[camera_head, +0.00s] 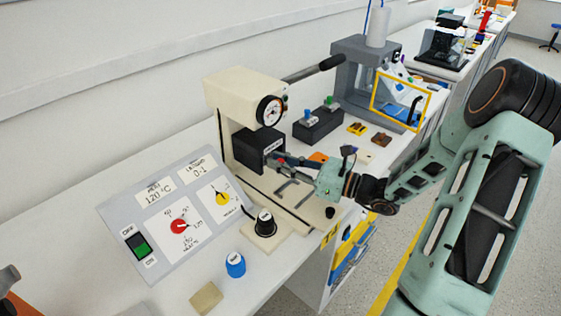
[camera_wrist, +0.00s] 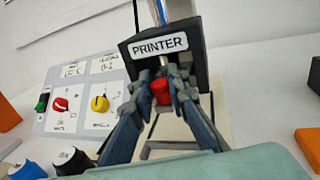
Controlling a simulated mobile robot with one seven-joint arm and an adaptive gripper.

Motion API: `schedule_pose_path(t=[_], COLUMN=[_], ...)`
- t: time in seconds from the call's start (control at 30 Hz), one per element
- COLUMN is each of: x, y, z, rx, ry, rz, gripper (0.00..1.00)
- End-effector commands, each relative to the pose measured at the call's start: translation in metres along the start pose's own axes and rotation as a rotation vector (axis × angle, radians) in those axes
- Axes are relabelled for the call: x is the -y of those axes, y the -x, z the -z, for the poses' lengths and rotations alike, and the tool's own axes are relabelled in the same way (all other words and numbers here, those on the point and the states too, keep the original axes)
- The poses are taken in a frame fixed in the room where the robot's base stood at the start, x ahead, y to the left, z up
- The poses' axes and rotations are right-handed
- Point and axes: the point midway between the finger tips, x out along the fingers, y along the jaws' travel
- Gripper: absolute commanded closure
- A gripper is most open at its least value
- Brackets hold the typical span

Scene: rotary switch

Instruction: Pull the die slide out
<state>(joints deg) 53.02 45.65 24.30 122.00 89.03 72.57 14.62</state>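The press stands on the bench, its black head block (camera_head: 258,151) jutting toward my gripper. In the wrist view this block reads PRINTER (camera_wrist: 158,46). A red knob (camera_wrist: 161,91) shows in front of the block's lower face, seemingly the die slide's handle. My gripper (camera_head: 280,160) is right at the block's face. In the wrist view its two fingers (camera_wrist: 162,82) reach along both sides of the red knob, with little gap. I cannot tell whether they press on it. The slide itself is hidden inside the block.
A sloped control panel (camera_head: 175,215) stands left of the press. A black knob (camera_head: 265,222) on its base, a blue cap (camera_head: 235,264) and a beige block (camera_head: 206,298) are in front. The press lever (camera_head: 315,70) extends above my gripper. A dark rack (camera_head: 318,124) is behind.

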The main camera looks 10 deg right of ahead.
Motion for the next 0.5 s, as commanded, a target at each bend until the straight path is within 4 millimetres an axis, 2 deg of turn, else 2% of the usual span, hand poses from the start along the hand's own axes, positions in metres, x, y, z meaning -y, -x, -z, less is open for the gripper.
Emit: schedule_pose_path(t=[0.37,0.5], x=[0.000,-0.003], y=[0.001,0.019], z=[0.000,-0.002], rx=[-0.001,-0.003], ry=[0.000,0.000], rz=[0.000,0.004], gripper=[1.00,1.00])
